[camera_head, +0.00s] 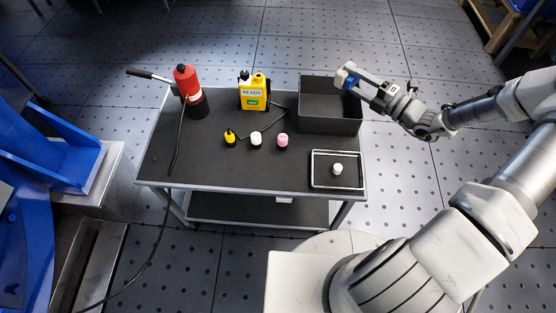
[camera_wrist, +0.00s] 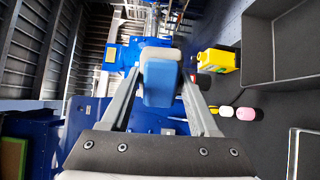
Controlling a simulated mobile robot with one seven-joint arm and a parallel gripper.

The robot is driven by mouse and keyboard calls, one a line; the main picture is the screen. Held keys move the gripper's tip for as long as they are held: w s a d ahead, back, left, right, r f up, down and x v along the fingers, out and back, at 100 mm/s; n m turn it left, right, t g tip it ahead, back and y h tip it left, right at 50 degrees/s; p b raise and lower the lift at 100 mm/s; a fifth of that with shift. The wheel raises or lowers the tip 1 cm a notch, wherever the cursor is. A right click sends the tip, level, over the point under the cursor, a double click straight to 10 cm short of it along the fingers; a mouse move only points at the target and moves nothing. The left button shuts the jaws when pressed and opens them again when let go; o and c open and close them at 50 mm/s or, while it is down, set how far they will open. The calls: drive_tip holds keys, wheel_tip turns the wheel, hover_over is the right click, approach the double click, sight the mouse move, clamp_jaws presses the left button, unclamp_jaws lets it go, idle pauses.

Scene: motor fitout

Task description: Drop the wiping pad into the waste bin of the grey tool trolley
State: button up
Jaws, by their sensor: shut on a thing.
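The wiping pad, blue and white, is held between my gripper's fingertips (camera_head: 355,84); the pad (camera_head: 343,74) shows at the top of the head view, and its blue face (camera_wrist: 160,82) fills the space between the fingers in the wrist view. The waste bin, a dark open box (camera_head: 330,126), stands at the back right corner of the grey tool trolley (camera_head: 200,165). The pad overlaps the bin's back right rim in the head view; its height is unclear. In the wrist view the bin (camera_wrist: 286,65) lies off to the right, not under the fingers. The bin looks empty.
On the trolley stand a red bottle (camera_head: 186,80), a yellow bottle (camera_head: 253,93), and small yellow (camera_head: 230,138), white (camera_head: 256,140) and pink (camera_head: 283,140) items. A light-rimmed tray (camera_head: 325,182) with a small white piece lies in front of the bin. Blue equipment (camera_head: 70,155) is at left.

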drive_tip(key=w+f+m+t+h+b, duration=0.1)
drive_tip(key=w+f+b, duration=1)
drive_tip(key=f+b, duration=0.2)
drive_tip(key=shift+w+d+f+t+b, duration=0.25)
drive_tip(key=shift+d+t+b, duration=0.05)
drive_tip(key=shift+b, duration=0.15)
drive_tip(key=o, duration=1.3)
drive_tip(key=shift+c, duration=0.2)
drive_tip(key=shift+s, duration=0.1)
drive_tip(key=p+v, duration=0.4)
drive_tip(key=v, duration=1.3)
drive_tip(key=shift+d, duration=0.2)
drive_tip(key=shift+a+r, duration=0.1)
drive_tip(key=shift+r, duration=0.05)
